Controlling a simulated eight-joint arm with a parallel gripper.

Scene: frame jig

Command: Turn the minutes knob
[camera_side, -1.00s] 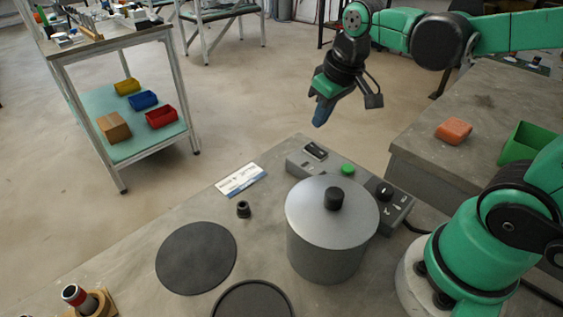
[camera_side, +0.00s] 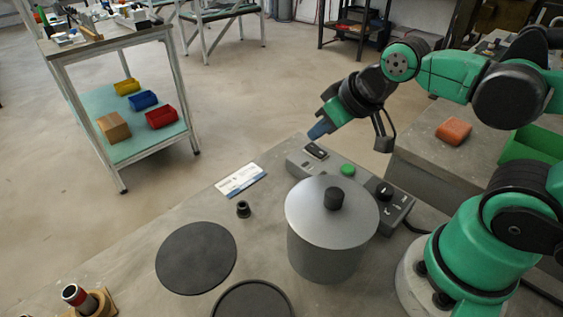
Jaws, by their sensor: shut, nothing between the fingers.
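A grey control box (camera_side: 299,160) lies on the bench behind a grey lidded pot, which hides part of it. On the box are a dark display (camera_side: 316,151), a green button (camera_side: 347,170) and a black knob (camera_side: 384,190) with a light pointer mark and white markings beside it. I take this knob to be the minutes knob; its label is too small to read. My gripper (camera_side: 318,131) is shut and empty. Its blue fingertips are tilted down and left, over or just behind the display end of the box, apart from the knob.
The pot (camera_side: 325,250) with its black lid handle stands in front of the box. A black disc (camera_side: 196,258), a small black cap (camera_side: 243,209) and a white card (camera_side: 240,180) lie to its left. An orange block (camera_side: 453,131) and a green bin (camera_side: 530,146) are at right.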

